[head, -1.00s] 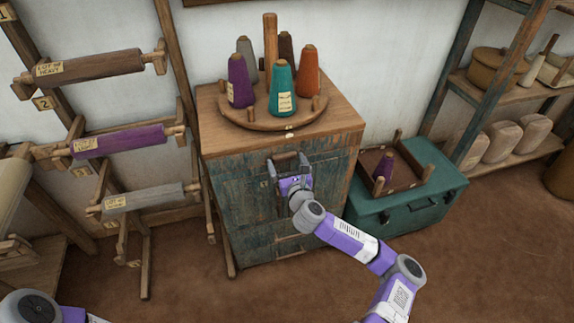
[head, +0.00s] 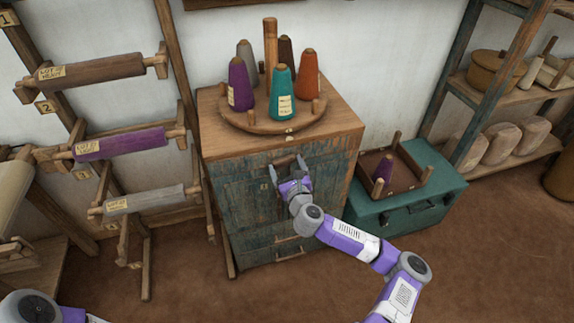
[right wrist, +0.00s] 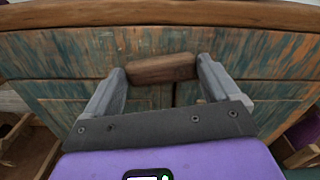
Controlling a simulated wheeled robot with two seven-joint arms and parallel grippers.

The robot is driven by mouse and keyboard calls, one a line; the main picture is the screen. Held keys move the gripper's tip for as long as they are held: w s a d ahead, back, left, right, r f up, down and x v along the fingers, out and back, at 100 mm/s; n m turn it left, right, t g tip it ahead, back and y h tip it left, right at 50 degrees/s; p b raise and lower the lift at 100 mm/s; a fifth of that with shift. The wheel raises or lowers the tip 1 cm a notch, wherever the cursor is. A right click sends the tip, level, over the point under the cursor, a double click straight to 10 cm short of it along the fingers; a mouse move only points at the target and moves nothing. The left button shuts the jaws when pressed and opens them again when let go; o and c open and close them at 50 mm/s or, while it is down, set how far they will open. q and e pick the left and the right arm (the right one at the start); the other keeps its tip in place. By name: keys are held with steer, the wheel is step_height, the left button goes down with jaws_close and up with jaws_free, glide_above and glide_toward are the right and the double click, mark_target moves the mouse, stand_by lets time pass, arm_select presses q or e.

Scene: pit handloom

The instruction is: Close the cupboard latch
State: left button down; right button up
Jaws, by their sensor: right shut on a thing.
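The cupboard (head: 335,180) has worn blue-green doors and a wooden top, and stands in the middle of the head view. Its latch is a brown wooden bar (right wrist: 163,69), seen lying nearly level across the seam between two door panels in the right wrist view, slightly higher at its right end. My right gripper (head: 286,162) is at the upper front of the cupboard. In the right wrist view its two grey fingers (right wrist: 163,72) are shut on the ends of the latch bar. My left gripper is out of view; only part of my left arm shows at the bottom left.
A round wooden stand (head: 262,122) with several thread cones tops the cupboard. A teal chest (head: 425,212) bearing a wooden tray stands close on the right. A rack of rollers (head: 130,143) stands on the left. The floor in front is clear.

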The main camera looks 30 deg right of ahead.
steer(key=n, duration=0.2)
steer(key=n+p, duration=0.1)
steer(key=shift+d+f+n+p, duration=0.1)
steer(key=shift+f+n+p, duration=0.2)
steer(key=shift+n, duration=0.1)
steer(key=shift+s+d+f+n+p, duration=0.1)
steer(key=shift+d+f+n+p, duration=0.35)
steer(key=shift+n, duration=1.55)
steer(key=shift+s+d+f+n+p, duration=0.1)
steer(key=shift+n+p, duration=0.5)
steer(key=shift+n, duration=1.4)
steer(key=shift+d+f+n+p, duration=0.3)
steer(key=shift+n+p, duration=0.25)
steer(key=shift+n, duration=1.45)
steer(key=o, duration=0.8)
steer(key=shift+s, duration=0.1)
